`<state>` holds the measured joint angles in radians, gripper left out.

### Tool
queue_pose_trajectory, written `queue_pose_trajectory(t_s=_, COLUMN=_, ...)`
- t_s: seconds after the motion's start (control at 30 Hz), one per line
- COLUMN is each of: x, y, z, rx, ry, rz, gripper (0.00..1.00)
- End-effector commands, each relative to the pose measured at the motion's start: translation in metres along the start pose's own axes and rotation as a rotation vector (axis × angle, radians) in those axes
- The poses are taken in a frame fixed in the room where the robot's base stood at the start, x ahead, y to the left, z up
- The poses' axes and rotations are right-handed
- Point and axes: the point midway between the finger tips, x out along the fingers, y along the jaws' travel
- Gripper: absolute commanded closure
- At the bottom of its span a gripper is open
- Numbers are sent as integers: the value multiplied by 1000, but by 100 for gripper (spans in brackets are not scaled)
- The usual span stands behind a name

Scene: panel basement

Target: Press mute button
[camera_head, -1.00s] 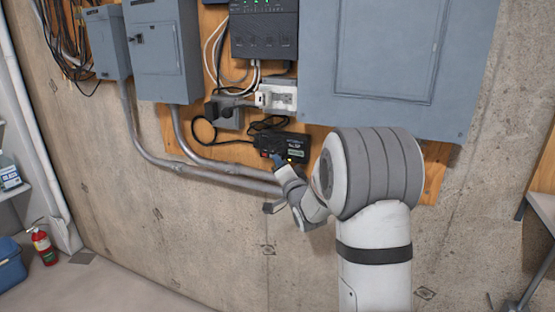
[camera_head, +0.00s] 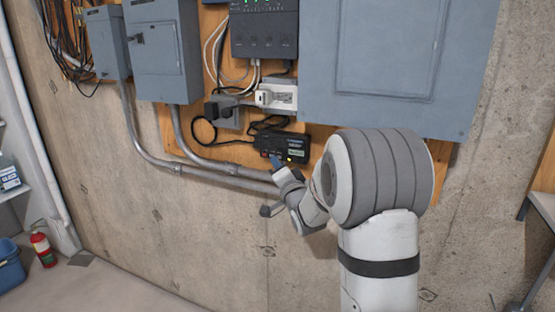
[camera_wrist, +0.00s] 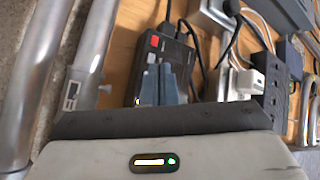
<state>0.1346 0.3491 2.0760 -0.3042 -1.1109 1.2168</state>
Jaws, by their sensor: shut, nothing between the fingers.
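A small black box (camera_head: 283,146) with a label and a lit yellow light is mounted on the wooden board. In the wrist view the black box (camera_wrist: 143,65) shows a red button (camera_wrist: 154,41) and a grey button (camera_wrist: 151,57) near its left edge. No mute marking is readable. My gripper (camera_head: 275,161) is shut and empty, with its blue-grey fingertips at the lower edge of the box's face. In the wrist view my gripper (camera_wrist: 160,75) covers part of that face, just below the buttons. Whether the tips touch the box cannot be told.
Grey conduits (camera_head: 200,168) run close below and left of the box. A white outlet with plugs (camera_head: 276,97) and loose black cables sit above it. A large grey panel (camera_head: 400,60) is at upper right. A red fire extinguisher (camera_head: 43,249) stands far left on the floor.

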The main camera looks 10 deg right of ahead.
Motion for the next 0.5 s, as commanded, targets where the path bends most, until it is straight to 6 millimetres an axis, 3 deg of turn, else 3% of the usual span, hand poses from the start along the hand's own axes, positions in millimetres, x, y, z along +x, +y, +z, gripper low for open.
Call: queue_pose_trajectory(t_s=0.5, x=-32, y=-23, z=24, rx=-1, ry=-1, rz=-2, gripper=100)
